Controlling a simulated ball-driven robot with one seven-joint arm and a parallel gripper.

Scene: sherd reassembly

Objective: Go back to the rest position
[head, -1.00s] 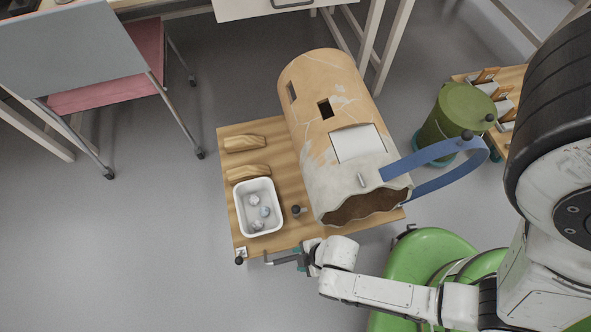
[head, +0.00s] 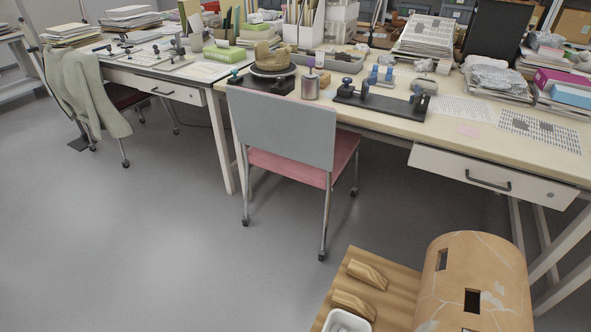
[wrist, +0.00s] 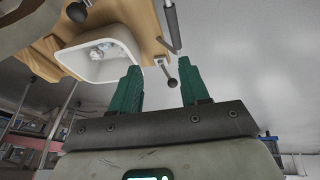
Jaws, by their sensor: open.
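My gripper (wrist: 159,90) shows in the wrist view with its two green fingers apart and nothing between them. It is outside the head view now. In the wrist view a wooden board (wrist: 155,42) and a white tray (wrist: 122,69) with pale lumps in it lie beyond the fingertips. A dark-knobbed pin (wrist: 172,82) shows near the fingers, apart from them as far as I can tell.
In the head view the large tan vessel (head: 475,270) lies on the wooden board (head: 395,285), with wooden wedges (head: 367,274) and the white tray (head: 345,322) beside it. A pink chair (head: 290,165) stands before the cluttered workbench (head: 455,140). Floor (head: 150,240) at left is clear.

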